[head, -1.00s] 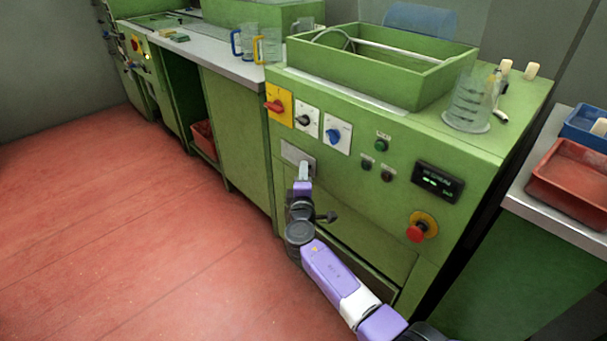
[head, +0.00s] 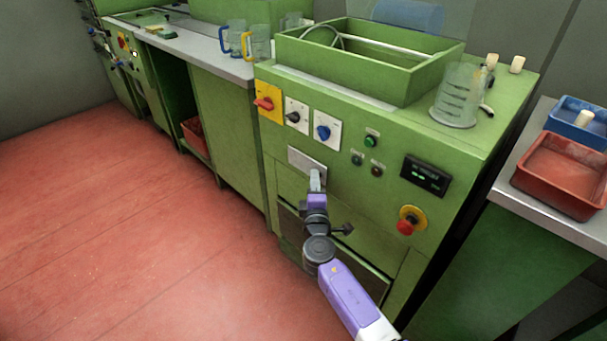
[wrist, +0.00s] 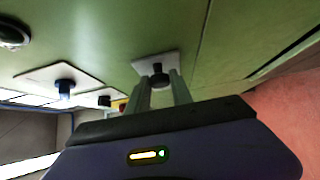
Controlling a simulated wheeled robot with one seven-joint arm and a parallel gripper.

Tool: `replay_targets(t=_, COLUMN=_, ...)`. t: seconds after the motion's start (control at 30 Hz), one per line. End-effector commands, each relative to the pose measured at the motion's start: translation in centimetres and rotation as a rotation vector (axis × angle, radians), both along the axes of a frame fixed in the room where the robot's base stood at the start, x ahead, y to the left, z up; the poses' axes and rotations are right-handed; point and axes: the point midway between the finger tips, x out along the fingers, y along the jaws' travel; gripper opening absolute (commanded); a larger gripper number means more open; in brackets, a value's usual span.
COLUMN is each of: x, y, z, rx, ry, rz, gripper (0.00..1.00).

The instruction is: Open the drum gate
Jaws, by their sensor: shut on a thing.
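The drum gate appears to be a small pale grey plate (head: 301,155) on the green machine's front, below the row of rotary switches. In the wrist view the plate (wrist: 143,64) carries a short dark knob (wrist: 158,70). My gripper (head: 316,178) reaches up to the plate from below. In the wrist view my gripper (wrist: 159,84) has one finger on each side of the knob and is shut on it. In the head view my fingers hide the knob. Whatever lies behind the plate is not visible.
Above the plate are a red switch (head: 264,104), a black switch (head: 292,117) and a blue switch (head: 323,132). A red stop button (head: 406,227) and dark display (head: 426,174) sit to the right. A clear beaker (head: 456,98) stands on top. Red floor (head: 120,230) is open at left.

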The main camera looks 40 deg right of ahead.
Motion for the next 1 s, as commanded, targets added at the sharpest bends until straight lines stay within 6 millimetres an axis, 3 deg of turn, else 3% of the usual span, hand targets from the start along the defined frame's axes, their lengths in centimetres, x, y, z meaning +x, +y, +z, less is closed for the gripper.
replay_targets(t=0.1, x=-0.9, y=0.1, z=-0.2, rx=0.002, ry=0.004, rz=0.002, gripper=0.00)
replay_targets(t=0.43, x=-1.0, y=0.1, z=-0.2, rx=0.001, ry=0.004, rz=0.002, gripper=0.00)
replay_targets(t=0.47, x=-1.0, y=0.1, z=-0.2, rx=0.001, ry=0.004, rz=0.002, gripper=0.33)
replay_targets(t=0.53, x=-1.0, y=0.1, z=-0.2, rx=0.001, ry=0.004, rz=0.002, gripper=0.46)
replay_targets(t=0.83, x=-1.0, y=0.0, z=-0.1, rx=-0.001, ry=0.002, rz=0.001, gripper=0.48)
replay_targets(t=1.0, x=-1.9, y=0.9, z=-0.1, rx=0.001, ry=0.002, rz=0.002, gripper=0.48)
